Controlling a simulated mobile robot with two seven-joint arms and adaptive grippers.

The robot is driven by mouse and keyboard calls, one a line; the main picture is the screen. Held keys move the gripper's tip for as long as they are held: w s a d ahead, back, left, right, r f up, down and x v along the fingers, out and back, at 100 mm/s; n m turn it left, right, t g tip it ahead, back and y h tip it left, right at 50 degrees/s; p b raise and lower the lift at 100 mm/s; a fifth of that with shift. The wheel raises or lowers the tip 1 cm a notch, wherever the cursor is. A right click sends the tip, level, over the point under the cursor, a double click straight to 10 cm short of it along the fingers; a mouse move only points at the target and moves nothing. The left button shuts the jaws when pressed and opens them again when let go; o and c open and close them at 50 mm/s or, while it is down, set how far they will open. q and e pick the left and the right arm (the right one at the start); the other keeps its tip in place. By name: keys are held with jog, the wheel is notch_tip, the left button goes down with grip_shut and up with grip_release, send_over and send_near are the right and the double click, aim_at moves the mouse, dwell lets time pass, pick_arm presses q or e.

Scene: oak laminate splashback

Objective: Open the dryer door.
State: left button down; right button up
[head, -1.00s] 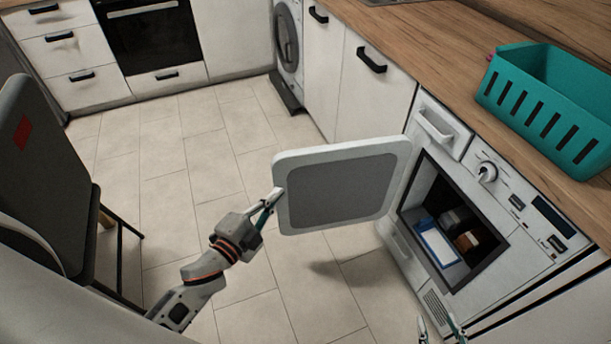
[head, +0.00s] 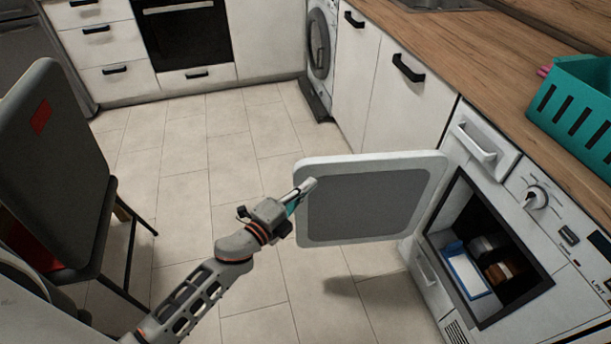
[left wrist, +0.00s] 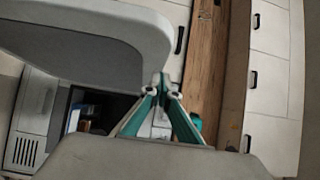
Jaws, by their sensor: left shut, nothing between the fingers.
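The dryer (head: 500,215) stands under the worktop at the right, and its square opening is uncovered. Its door (head: 372,195), white-framed with a grey inner panel, stands swung wide open out into the room. Inside the dryer are a blue-and-white box (head: 466,272) and some brownish items. My left gripper (head: 308,187) is shut and empty at the door's free edge, on its inner-panel side; whether it touches cannot be told. In the left wrist view the closed fingertips (left wrist: 165,88) are close beside the door (left wrist: 90,40). My right gripper is out of view.
A teal basket (head: 580,105) sits on the wooden worktop (head: 470,70). A dark chair (head: 62,160) stands at the left. A front-loading washing machine (head: 320,50) and an oven (head: 185,38) are at the back. The tiled floor in the middle is clear.

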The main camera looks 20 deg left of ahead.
aim_at(315, 167)
pick_arm(q)
jog(key=shift+w+a, duration=0.3)
jog(key=shift+w, duration=0.3)
jog(key=shift+w+a, duration=0.25)
jog(key=shift+w, duration=0.35)
jog(key=shift+w+a, duration=0.25)
jog(key=shift+w, duration=0.3)
